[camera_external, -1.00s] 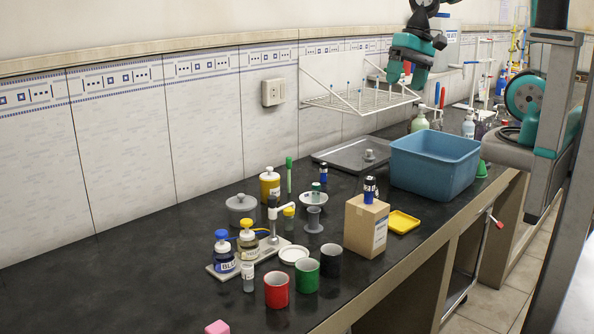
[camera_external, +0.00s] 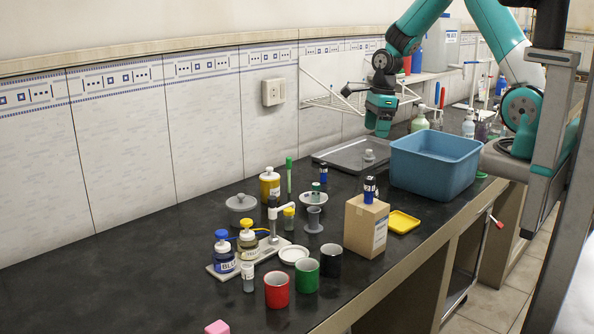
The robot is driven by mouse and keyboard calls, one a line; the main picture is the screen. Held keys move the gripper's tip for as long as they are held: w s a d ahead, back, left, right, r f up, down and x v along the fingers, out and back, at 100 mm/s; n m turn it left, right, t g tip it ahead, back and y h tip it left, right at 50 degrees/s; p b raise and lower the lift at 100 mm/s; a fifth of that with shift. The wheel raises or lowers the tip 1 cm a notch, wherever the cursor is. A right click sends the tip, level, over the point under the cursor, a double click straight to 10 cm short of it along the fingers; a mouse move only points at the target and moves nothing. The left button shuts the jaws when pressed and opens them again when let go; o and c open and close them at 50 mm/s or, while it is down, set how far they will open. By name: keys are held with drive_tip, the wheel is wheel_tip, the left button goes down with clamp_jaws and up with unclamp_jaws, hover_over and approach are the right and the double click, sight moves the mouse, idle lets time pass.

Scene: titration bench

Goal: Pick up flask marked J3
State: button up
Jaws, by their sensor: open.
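No marking that reads J3 can be made out, so I cannot tell which vessel is the flask. Bottles with coloured caps, a blue-labelled one (camera_external: 222,252) and a yellow-capped one (camera_external: 247,240), stand at the left centre of the bench. A yellow bottle with a white cap (camera_external: 269,184) stands behind them. My gripper (camera_external: 380,128) hangs in the air over the back of the bench, above and right of the grey tray, pointing down. It is open, holds nothing visible, and is well away from the bottles.
A blue tub (camera_external: 434,165) stands right of my gripper. The grey tray (camera_external: 335,158) lies flat behind. A cardboard box (camera_external: 366,227), a red mug (camera_external: 277,289) and a green mug (camera_external: 307,275) stand nearer. A wall rack (camera_external: 320,101) is behind my gripper. The bench's left side is clear.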

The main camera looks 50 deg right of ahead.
sight(368, 157)
drive_tip(key=f, duration=0.4)
drive_tip(key=shift+w+a+f+p, duration=0.2)
drive_tip(key=shift+a+f+p, duration=0.1)
drive_tip(key=shift+p, duration=0.1)
drive_tip(key=shift+w+a+f+p, duration=0.1)
drive_tip(key=shift+w+f+p, duration=0.2)
drive_tip(key=shift+f, duration=0.55)
drive_tip(key=shift+w+a+f+p, duration=0.1)
drive_tip(key=shift+f+p, duration=0.3)
drive_tip(key=shift+f, duration=0.5)
drive_tip(key=shift+w+f+p, duration=0.2)
drive_tip(key=shift+f+p, duration=0.15)
drive_tip(key=shift+f, duration=0.5)
drive_tip(key=shift+c, duration=0.2)
drive_tip(key=c, duration=1.3)
drive_tip(key=shift+o, duration=0.2)
drive_tip(key=shift+r, duration=0.1)
